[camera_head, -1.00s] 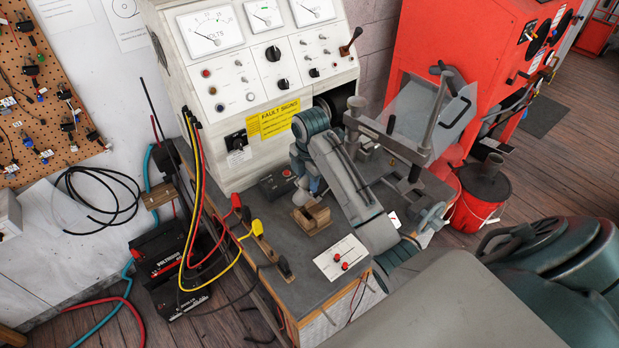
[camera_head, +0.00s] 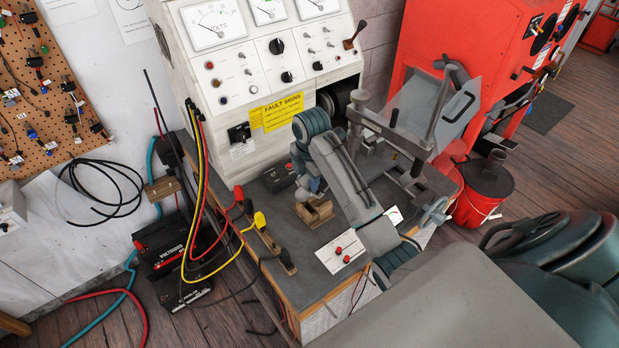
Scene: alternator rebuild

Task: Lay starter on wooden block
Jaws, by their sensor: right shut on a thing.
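The wooden block (camera_head: 316,213) is a small light-brown cradle on the grey bench top, in front of the white test panel. My right gripper (camera_head: 308,184) hangs from my bent arm just behind and above the block. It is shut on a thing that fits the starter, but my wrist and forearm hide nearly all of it. I cannot tell whether the held thing touches the block. My left gripper is not in view.
A white plate with red terminals (camera_head: 342,253) lies in front of the block. A small dark box (camera_head: 279,177) sits behind it. A grey clamp stand (camera_head: 419,165) rises to the right. Yellow and red leads (camera_head: 258,222) hang at the bench's left edge.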

